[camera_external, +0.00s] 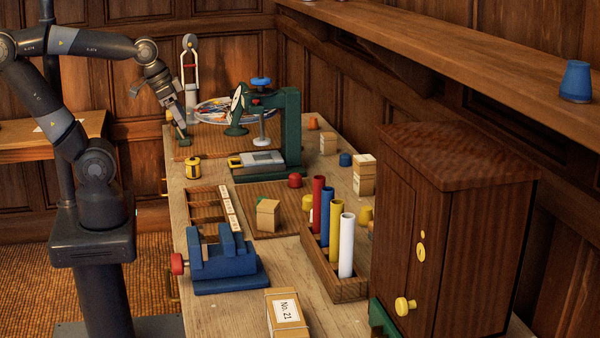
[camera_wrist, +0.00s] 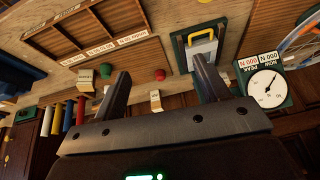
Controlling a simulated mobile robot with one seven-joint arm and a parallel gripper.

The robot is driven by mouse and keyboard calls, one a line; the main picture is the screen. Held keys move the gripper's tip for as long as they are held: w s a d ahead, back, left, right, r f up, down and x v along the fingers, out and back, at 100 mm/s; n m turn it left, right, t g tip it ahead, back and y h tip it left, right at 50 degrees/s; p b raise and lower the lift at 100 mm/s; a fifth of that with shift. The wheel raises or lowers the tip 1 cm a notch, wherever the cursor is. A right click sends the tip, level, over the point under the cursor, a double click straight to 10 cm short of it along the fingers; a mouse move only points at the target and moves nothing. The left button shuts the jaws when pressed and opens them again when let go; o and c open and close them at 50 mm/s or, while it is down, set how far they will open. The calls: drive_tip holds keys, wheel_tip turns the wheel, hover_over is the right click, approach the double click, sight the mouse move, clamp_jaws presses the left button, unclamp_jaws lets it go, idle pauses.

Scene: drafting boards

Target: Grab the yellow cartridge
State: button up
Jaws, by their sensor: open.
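A yellow tube (camera_external: 335,226), which I take to be the yellow cartridge, stands upright in a wooden rack (camera_external: 348,290) between a blue tube (camera_external: 325,212) and a white tube (camera_external: 346,246). A red tube (camera_external: 317,203) is at the rack's far end. In the wrist view the yellow tube (camera_wrist: 57,118) shows at the left, outside my fingers. My gripper (camera_external: 183,138) is over the far left of the bench, well away from the rack. In the wrist view my gripper (camera_wrist: 160,75) has its two fingers apart, with nothing held.
A blue vise (camera_external: 222,262) stands left of the rack. A green press (camera_external: 290,130) stands near my gripper. A tall wooden cabinet (camera_external: 450,230) stands right of the rack. Small boxes and yellow caps surround the rack.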

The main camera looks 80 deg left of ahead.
sight(193, 159)
drive_tip(key=w+a+f+m+g, duration=0.1)
drive_tip(key=a+f+g, duration=0.1)
drive_tip(key=a, duration=0.1)
drive_tip(key=w+a+f+m+g, duration=0.1)
drive_tip(key=w+a+f+g, duration=0.1)
drive_tip(key=a+f, duration=0.1)
drive_tip(key=w+a+f+m+g, duration=0.1)
drive_tip(key=w+a+f, duration=0.1)
drive_tip(key=a+f, duration=0.1)
drive_tip(key=shift+w+a+m+g, duration=0.15)
drive_tip(key=shift+a+m+g, duration=0.25)
drive_tip(key=shift+a, duration=0.2)
drive_tip(key=shift+a+f, duration=0.2)
drive_tip(key=shift+f, duration=0.1)
drive_tip(key=f, duration=0.5)
drive_tip(key=shift+s+a+f, duration=0.1)
drive_tip(key=shift+s+a, duration=0.1)
drive_tip(key=shift+s, duration=0.1)
drive_tip(key=f, duration=0.2)
drive_tip(key=s+f, duration=0.1)
drive_tip(key=f, duration=0.2)
drive_tip(key=shift+s+f, duration=0.1)
drive_tip(key=shift+f, duration=0.15)
drive_tip(key=c, duration=1.1)
